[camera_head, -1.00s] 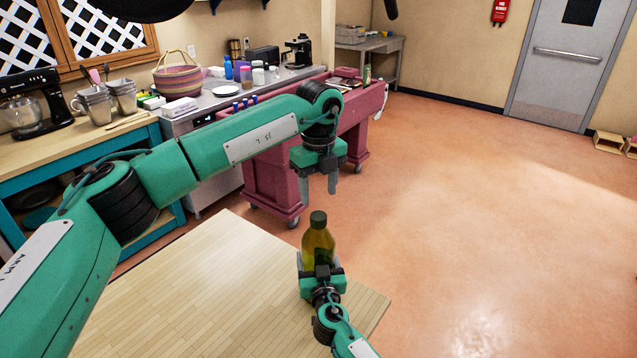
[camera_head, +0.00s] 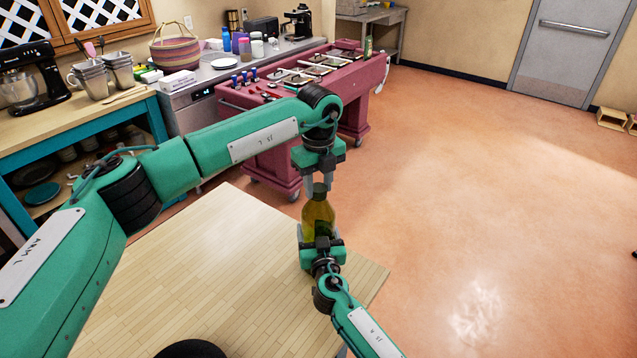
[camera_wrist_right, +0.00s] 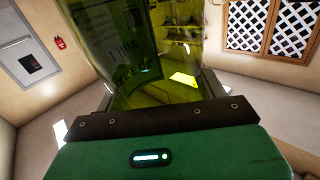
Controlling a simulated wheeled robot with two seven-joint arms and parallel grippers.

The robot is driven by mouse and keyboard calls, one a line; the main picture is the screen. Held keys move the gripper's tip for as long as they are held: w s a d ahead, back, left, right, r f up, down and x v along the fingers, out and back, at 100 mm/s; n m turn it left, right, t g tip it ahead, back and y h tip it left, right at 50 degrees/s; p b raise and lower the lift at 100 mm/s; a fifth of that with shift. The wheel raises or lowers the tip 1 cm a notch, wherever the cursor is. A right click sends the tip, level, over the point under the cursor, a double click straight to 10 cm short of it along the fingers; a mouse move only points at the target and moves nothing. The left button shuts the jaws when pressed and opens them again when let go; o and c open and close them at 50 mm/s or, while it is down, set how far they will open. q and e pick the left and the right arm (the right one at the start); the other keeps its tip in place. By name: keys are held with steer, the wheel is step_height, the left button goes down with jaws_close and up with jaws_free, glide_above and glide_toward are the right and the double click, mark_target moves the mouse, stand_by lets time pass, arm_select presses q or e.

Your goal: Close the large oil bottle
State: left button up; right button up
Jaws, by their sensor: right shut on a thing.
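The large oil bottle (camera_head: 318,213) is yellow-green glass and stands upright in my right gripper (camera_head: 319,235). That gripper is shut around its lower body. A dark green cap (camera_head: 319,189) is at the top of the bottle; whether it is tight I cannot tell. My left gripper (camera_head: 319,183) points straight down from above, with its fingers at either side of the cap. Whether they touch the cap is too small to tell. In the right wrist view, the bottle's glass (camera_wrist_right: 160,60) with its dark label fills the space above my right gripper's green body.
A light wooden tabletop (camera_head: 230,270) is in front of me and looks bare. A dark red cart (camera_head: 275,150) with trays stands behind the arms. A counter with mixer (camera_head: 30,85) and metal cups is at left. The floor at right is open.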

arm_select(q)
steer(key=shift+c, duration=1.1)
steer(key=m, duration=0.9)
steer(key=shift+m, duration=0.4)
steer(key=m, duration=0.9)
steer(key=shift+a, duration=0.1)
steer(key=m, duration=0.5)
steer(key=shift+f+m, duration=0.1)
steer(key=shift+m, duration=0.3)
steer(key=o, duration=1.1)
steer(key=shift+o, duration=0.2)
